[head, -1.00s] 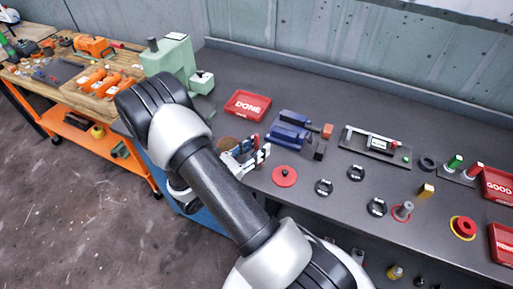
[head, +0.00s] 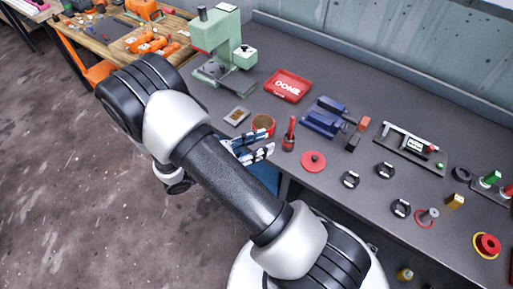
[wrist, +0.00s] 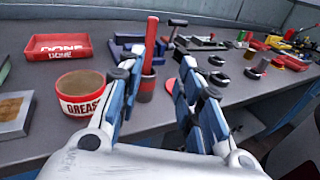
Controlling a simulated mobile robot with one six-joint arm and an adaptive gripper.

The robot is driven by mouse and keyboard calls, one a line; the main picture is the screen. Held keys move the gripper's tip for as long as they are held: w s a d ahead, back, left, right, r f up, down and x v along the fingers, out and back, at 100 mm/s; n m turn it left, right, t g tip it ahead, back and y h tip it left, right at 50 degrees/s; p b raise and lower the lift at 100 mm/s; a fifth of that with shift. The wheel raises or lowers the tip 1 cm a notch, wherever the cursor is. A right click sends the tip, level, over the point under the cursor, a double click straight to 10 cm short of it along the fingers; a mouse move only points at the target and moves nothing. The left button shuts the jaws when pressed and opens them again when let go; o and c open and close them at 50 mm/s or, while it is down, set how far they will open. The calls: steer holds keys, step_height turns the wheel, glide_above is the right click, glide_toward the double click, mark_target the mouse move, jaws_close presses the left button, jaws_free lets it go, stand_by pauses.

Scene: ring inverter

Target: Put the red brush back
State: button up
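The red brush (head: 291,129) stands upright on the bench, its red handle pointing up. Its lower end is in a short dark cup-like base (head: 288,145); I cannot tell how deep it sits. In the wrist view the red handle (wrist: 150,48) rises just beyond my left finger, which partly covers it, above the grey base (wrist: 147,88). My gripper (head: 266,143) is open and empty, beside the brush on its left in the head view. In the wrist view the gripper (wrist: 163,75) has its fingers wide apart with nothing between them.
A grease tin (wrist: 82,95) stands left of the brush, with a small square plate (head: 237,116) beyond. The green press (head: 220,45) stands at the back left.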

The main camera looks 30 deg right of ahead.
steer(key=s+a+r+m+g+y, duration=0.1)
steer(key=s+r+m+g+y, duration=0.2)
steer(key=s+r+m+y, duration=0.6)
steer(key=s+a+r+m+t+y, duration=0.5)
steer(key=a+r+m+t+y, duration=0.2)
steer(key=a+r+t+y, duration=0.1)
step_height(320, 180, up, 3)
steer(key=a+t, duration=0.1)
steer(key=a, duration=0.1)
steer(key=shift+a, duration=0.35)
steer(key=shift+d+r+m, duration=0.1)
steer(key=shift+m, duration=0.2)
